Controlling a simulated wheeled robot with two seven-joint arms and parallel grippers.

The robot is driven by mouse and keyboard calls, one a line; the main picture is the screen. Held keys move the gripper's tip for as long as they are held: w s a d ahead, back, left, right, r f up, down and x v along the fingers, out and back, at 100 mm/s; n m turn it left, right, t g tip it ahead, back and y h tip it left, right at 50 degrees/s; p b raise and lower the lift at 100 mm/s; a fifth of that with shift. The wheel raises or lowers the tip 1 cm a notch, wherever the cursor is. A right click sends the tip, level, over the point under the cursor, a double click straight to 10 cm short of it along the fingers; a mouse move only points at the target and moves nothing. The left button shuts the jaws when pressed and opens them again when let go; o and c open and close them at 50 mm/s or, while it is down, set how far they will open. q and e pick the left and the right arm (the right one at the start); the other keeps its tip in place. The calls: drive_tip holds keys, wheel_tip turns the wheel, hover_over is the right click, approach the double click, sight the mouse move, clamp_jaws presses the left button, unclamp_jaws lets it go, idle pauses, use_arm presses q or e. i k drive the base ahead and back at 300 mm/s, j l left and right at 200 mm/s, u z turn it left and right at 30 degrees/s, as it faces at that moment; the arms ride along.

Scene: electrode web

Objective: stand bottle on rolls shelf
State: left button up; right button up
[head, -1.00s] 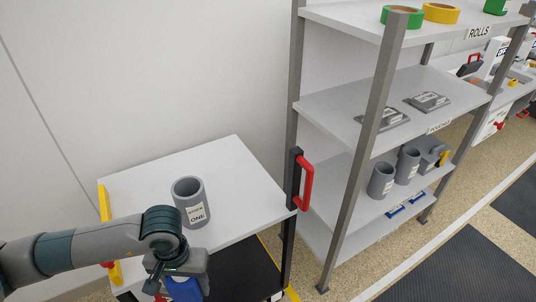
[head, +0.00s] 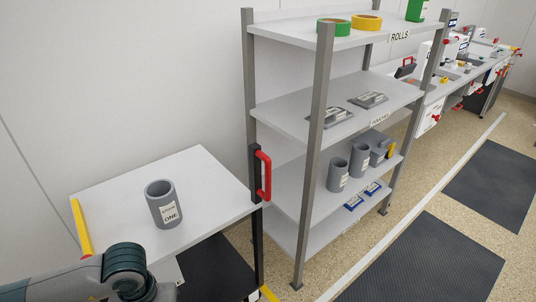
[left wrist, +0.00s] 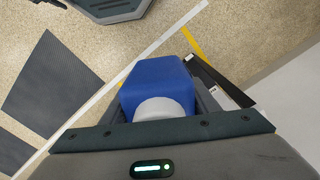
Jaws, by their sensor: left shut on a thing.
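In the left wrist view a blue bottle (left wrist: 158,82) with a white cap sits between the fingers of my left gripper (left wrist: 160,100), which is shut on it. Its cap end faces the wrist camera. In the head view my left arm enters at the bottom left, but its gripper and the bottle are below the picture's edge. The rolls shelf (head: 290,29) is the top board of the grey rack, labelled ROLLS. It carries a green roll (head: 333,28), a yellow roll (head: 367,22) and a green object (head: 416,10) at its right end. My right gripper is not in view.
A white-topped cart (head: 215,182) with a grey cup (head: 163,205) and a red handle (head: 264,175) stands left of the rack. A middle shelf (head: 290,120) holds flat grey pieces; lower shelves hold grey cups. Open floor with dark mats lies to the right.

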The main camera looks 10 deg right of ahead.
sight(395, 25)
drive_tip(key=k, duration=0.25)
drive_tip(key=z, duration=1.2)
drive_tip(key=i+l, duration=0.45)
drive_tip(key=i, duration=0.15)
drive_tip(key=i+l, duration=0.45)
drive_tip(key=i, duration=0.2)
drive_tip(key=i+l, duration=0.45)
drive_tip(key=i, duration=0.15)
